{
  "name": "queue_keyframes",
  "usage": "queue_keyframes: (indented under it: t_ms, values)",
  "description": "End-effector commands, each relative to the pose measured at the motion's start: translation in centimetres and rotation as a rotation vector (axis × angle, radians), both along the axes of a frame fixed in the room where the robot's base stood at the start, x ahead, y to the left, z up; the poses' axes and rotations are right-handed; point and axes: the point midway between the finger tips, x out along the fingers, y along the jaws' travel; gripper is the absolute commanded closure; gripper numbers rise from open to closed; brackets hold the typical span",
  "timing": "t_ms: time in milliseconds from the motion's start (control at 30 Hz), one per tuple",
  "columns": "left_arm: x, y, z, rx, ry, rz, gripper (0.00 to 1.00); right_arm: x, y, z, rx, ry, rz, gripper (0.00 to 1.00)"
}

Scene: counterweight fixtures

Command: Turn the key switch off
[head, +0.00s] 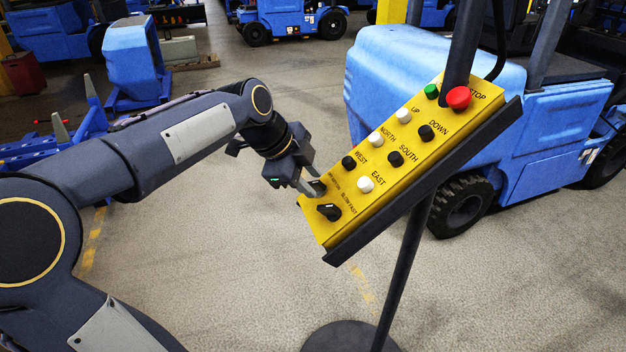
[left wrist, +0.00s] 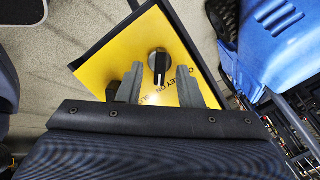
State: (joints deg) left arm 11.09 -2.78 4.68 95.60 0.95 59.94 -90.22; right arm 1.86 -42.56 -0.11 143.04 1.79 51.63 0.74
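A tilted yellow control panel (head: 352,205) stands on a dark post. It also fills the middle of the left wrist view (left wrist: 105,68). My left gripper (head: 311,185) is at the panel's lower left corner, its fingers around the small dark key switch (head: 318,187). In the left wrist view the fingers (left wrist: 158,90) stand apart, with "KEY ON" lettering between them.
White and black push buttons (head: 365,184), a green button (head: 431,91) and a red stop button (head: 459,97) line the panel. A blue forklift (head: 440,90) stands behind it. The post's round base (head: 345,338) is on the floor.

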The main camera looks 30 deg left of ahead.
Motion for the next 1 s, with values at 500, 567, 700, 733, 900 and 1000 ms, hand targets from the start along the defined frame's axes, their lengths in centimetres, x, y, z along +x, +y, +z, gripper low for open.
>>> queue_keyframes:
  t_ms: [500,567,700,733,900,1000]
  values:
    - [0.43,-0.27,-0.81,0.000,-0.001,0.001,0.83,0.00,0.00,0.04,0.000,0.000,0.000,1.00]
    - [0.43,-0.27,-0.81,0.000,-0.001,0.001,0.91,0.00,0.00,0.04,0.000,0.000,0.000,1.00]
    - [0.42,-0.26,-0.80,0.000,-0.001,0.001,1.00,0.00,0.00,0.04,0.000,0.000,0.000,1.00]
    - [0.42,-0.26,-0.79,0.000,-0.001,0.001,1.00,0.00,0.00,0.04,0.000,0.000,0.000,1.00]
    - [0.42,-0.26,-0.77,-0.004,0.002,0.008,1.00,0.00,0.00,0.09,0.000,0.000,0.000,1.00]
    - [0.44,-0.26,-0.74,-0.014,0.011,0.024,1.00,0.01,-0.01,0.17,0.000,0.000,0.000,1.00]
